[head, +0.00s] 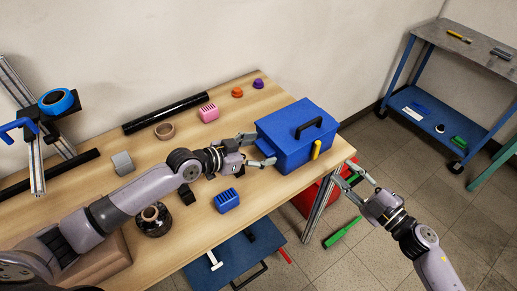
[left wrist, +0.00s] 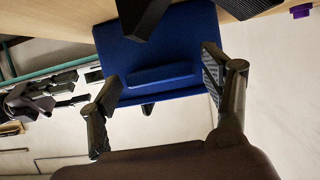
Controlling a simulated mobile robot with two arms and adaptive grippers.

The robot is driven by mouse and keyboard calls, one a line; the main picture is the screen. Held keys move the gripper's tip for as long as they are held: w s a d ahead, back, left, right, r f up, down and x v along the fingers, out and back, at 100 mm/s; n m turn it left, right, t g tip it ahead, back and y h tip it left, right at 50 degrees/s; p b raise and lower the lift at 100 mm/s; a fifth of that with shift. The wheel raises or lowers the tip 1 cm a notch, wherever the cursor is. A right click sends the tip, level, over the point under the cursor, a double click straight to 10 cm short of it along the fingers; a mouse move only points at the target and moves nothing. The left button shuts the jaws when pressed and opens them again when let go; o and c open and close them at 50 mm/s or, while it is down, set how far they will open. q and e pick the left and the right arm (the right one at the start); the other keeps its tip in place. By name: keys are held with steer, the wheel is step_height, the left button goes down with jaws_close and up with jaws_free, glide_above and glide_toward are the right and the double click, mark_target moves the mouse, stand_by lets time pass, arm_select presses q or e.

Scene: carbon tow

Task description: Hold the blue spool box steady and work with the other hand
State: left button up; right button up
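The blue spool box (head: 278,146) stands upright near the right end of the wooden table. In the left wrist view the blue box (left wrist: 150,55) lies between and beyond the spread fingers (left wrist: 158,95).
A blue slotted block (head: 227,201), a dark spool (head: 152,220) and a pink block (head: 208,113) are on the table (head: 255,199). A red bin (head: 309,199) stands below its right end. A shelf cart (head: 458,45) is at the back right. Floor between is mostly clear.

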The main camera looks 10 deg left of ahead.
arm_select(q)
steer(key=c, duration=1.1)
steer(key=o, duration=0.8)
steer(key=c, duration=0.6)
steer(key=shift+s+f, duration=0.1)
steer(key=shift+f, duration=0.15)
